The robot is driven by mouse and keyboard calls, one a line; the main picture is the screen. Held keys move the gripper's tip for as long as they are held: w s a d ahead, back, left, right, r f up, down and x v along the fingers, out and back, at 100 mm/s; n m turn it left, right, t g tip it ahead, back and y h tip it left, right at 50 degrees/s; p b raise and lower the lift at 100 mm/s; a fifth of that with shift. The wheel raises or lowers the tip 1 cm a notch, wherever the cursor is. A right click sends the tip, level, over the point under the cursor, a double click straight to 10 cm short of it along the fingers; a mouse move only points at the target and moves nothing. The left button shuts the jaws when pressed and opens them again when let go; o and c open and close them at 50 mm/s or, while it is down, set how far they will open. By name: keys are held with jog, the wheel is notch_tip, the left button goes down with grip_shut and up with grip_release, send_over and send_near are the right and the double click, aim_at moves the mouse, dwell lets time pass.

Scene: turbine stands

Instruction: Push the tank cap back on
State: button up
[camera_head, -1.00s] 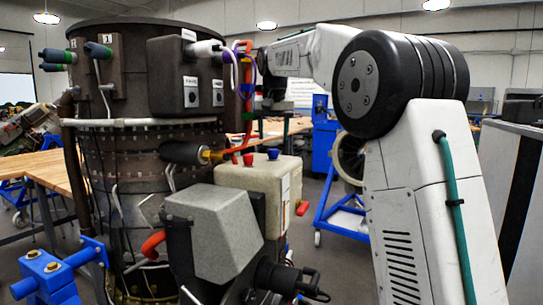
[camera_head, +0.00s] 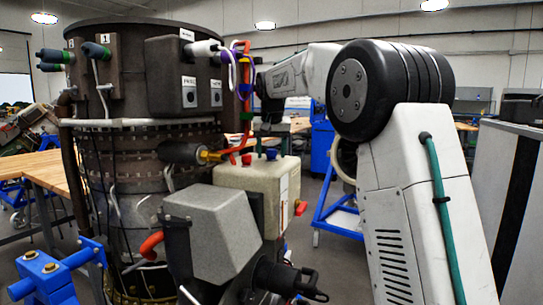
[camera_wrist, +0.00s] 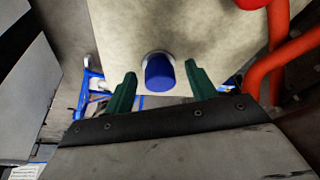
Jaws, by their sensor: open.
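The cream tank (camera_head: 230,178) stands in the middle of the head view, and its top fills much of the wrist view (camera_wrist: 110,35). A blue cap (camera_wrist: 160,72) sits at a pale ring on the tank top; I cannot tell how far down it is. It also shows in the head view (camera_head: 271,154). A red cap (camera_head: 247,159) is to its left on the tank. My gripper (camera_wrist: 160,69) is open, with one green finger on each side of the blue cap and gaps between. In the head view my gripper (camera_head: 265,146) is just above the tank top.
An orange-red pipe (camera_wrist: 283,58) runs close to my gripper's right side in the wrist view. The dark turbine body (camera_head: 140,100) with its boxes stands left of the tank. A grey block (camera_head: 212,235) is in front. A blue cart (camera_head: 335,215) stands behind.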

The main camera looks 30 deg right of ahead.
aim_at(271, 150)
jog(key=shift+c, duration=0.3)
grip_shut()
jog(key=shift+r, duration=0.75)
jog(key=shift+r, duration=0.8)
notch_tip(271, 150, up, 4)
jog(key=shift+w+f, duration=0.1)
jog(key=shift+f, duration=2.25)
